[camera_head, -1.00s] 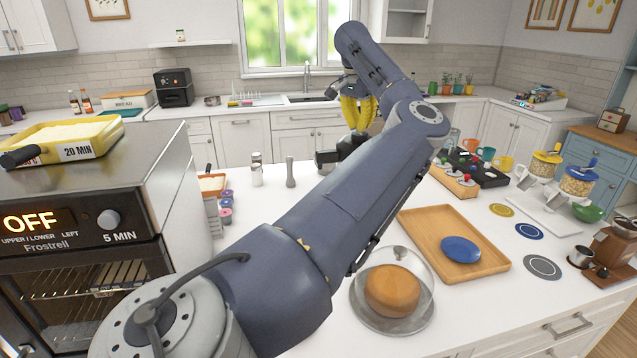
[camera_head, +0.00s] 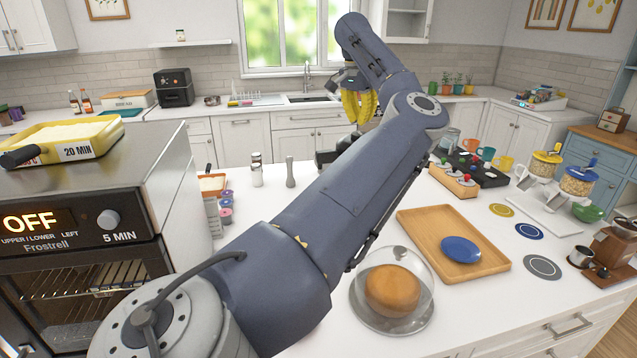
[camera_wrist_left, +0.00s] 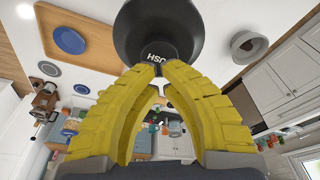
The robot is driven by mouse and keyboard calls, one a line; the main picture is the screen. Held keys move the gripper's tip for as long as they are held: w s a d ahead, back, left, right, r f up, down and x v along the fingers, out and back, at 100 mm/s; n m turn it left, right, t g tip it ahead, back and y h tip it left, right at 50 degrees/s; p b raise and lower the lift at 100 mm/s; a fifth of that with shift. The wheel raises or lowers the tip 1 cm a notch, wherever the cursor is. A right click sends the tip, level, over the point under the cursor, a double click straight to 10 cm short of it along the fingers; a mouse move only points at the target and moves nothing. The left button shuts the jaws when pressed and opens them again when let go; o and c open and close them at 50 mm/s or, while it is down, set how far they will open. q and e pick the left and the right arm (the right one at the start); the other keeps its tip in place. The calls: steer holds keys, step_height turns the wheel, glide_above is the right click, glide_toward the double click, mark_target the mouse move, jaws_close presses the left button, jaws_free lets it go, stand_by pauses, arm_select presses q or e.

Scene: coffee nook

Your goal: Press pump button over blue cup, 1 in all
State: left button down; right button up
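My left gripper (camera_head: 360,119) has yellow ribbed fingers and points down behind my own arm link in the head view. In the left wrist view its fingers (camera_wrist_left: 160,68) curve together at the tips, with nothing seen between them. A black rounded pump top (camera_wrist_left: 160,32), with letters reading "USH" showing, lies just beyond the fingertips; I cannot tell whether they touch it. In the head view a black part (camera_head: 328,157), apparently of the dispenser, shows beside my arm, which hides the rest. I see no blue cup under it. A teal mug (camera_head: 487,154) stands far right. My right gripper is not in view.
A glass-domed cake (camera_head: 392,290) and a wooden tray (camera_head: 420,224) with a blue plate (camera_head: 460,249) stand right of my arm. Shakers (camera_head: 257,170) stand left of it. Grain dispensers (camera_head: 579,180) and coasters are farther right. The oven (camera_head: 80,240) is at left.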

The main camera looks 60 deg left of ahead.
arm_select(q)
steer(key=shift+r, duration=2.9)
